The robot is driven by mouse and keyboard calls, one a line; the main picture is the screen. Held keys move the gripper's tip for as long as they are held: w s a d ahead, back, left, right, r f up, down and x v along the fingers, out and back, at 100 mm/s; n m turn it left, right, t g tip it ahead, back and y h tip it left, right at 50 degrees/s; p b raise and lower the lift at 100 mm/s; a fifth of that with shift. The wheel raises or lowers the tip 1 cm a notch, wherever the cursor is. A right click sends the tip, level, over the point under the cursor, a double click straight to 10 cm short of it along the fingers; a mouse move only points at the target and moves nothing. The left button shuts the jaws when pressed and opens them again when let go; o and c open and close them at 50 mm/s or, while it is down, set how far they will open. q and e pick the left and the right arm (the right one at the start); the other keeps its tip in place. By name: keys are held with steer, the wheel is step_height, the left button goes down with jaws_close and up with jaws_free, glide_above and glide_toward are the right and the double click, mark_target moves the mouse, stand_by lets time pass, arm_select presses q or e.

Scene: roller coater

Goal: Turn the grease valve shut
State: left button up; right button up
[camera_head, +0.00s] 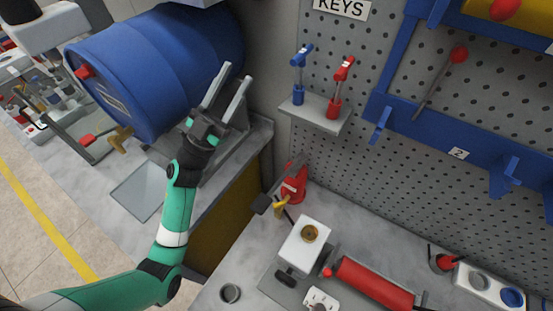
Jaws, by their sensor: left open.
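I cannot tell for certain which part is the grease valve. A small yellow handle-like part (281,205) stands by a red can (293,186) on the bench. A white block (304,245) with a round brass fitting (310,233) sits just in front of it. A red cylinder (372,285) lies on the bench to the right of the block. My left gripper (229,80) is open and empty, its two pale fingers pointing up beside the blue drum, apart from the bench parts. My right gripper is not in view.
The blue drum (160,65) lies on its side at upper left, with a brass tap (118,138) low at its front. A pegboard (400,165) backs the bench. A shelf (314,112) there holds a blue key (299,75) and a red key (338,85).

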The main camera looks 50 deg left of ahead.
arm_select(q)
steer(key=s+d+f+g+h+b, duration=0.2)
steer(key=f+g, duration=0.5)
steer(key=f, duration=1.6)
steer(key=n+g+h, duration=0.1)
steer(key=g+h, duration=0.3)
glide_toward(279, 203)
steer(key=b+x, duration=0.1)
steer(key=x, duration=0.9)
steer(key=shift+b, duration=0.4)
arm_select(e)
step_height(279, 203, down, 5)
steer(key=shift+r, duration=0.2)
arm_select(q)
steer(key=shift+c, duration=0.2)
jaws_close()
